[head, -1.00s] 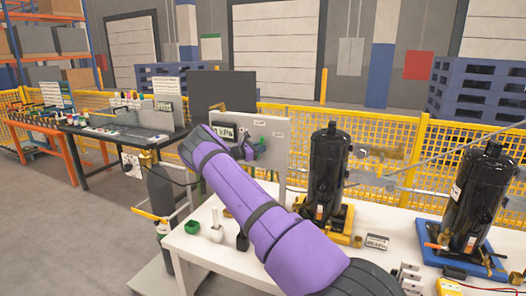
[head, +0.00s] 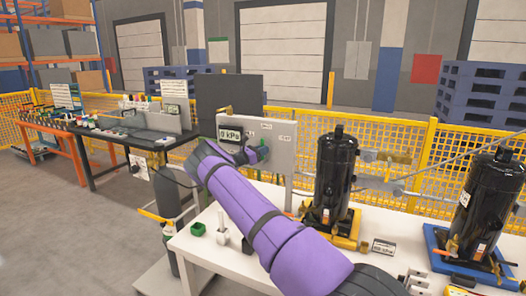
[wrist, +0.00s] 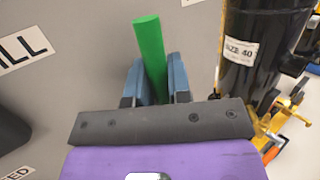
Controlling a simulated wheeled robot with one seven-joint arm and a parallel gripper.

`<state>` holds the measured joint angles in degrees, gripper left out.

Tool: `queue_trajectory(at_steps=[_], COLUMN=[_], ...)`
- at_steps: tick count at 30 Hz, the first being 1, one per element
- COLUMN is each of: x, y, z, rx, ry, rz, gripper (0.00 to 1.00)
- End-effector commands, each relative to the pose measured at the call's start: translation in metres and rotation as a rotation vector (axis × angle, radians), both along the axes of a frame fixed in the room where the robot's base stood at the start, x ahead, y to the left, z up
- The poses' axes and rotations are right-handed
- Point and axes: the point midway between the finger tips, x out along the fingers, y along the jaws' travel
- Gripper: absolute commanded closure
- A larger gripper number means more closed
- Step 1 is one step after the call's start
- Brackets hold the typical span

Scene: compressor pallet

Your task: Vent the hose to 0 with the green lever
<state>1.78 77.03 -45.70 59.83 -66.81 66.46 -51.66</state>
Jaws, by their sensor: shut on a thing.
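The green lever (wrist: 149,45) stands between the two blue fingers of my gripper (wrist: 155,80) in the wrist view, tilted slightly. My gripper is shut on it, in front of the grey panel (head: 280,137). In the head view my gripper (head: 258,153) is small against the panel, and the lever is hard to make out. The pressure display (head: 230,135) on the panel shows a single digit and "kPa"; the digit looks like 0 or 9. The hose cannot be clearly told apart here.
A black compressor (head: 333,180) on a yellow base stands just right of the panel; it also shows in the wrist view (wrist: 250,55). A second black compressor (head: 485,205) stands farther right. A yellow fence (head: 395,150) runs behind.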

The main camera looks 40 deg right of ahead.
Motion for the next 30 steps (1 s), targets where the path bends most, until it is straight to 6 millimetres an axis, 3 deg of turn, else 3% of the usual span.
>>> queue_trajectory(at_steps=[1,2,5,17,30], x=[0.001,0.001,0.001,0.002,0.016], y=[0.001,0.001,0.001,0.007,0.079], z=[-0.001,-0.001,-0.001,-0.002,-0.017], rx=[0.002,0.002,0.002,0.002,0.001], ry=[0.000,0.000,0.000,-0.001,0.000], rz=[0.002,0.002,0.002,0.002,0.002], gripper=[1.00,0.79,0.56,0.56,0.56])
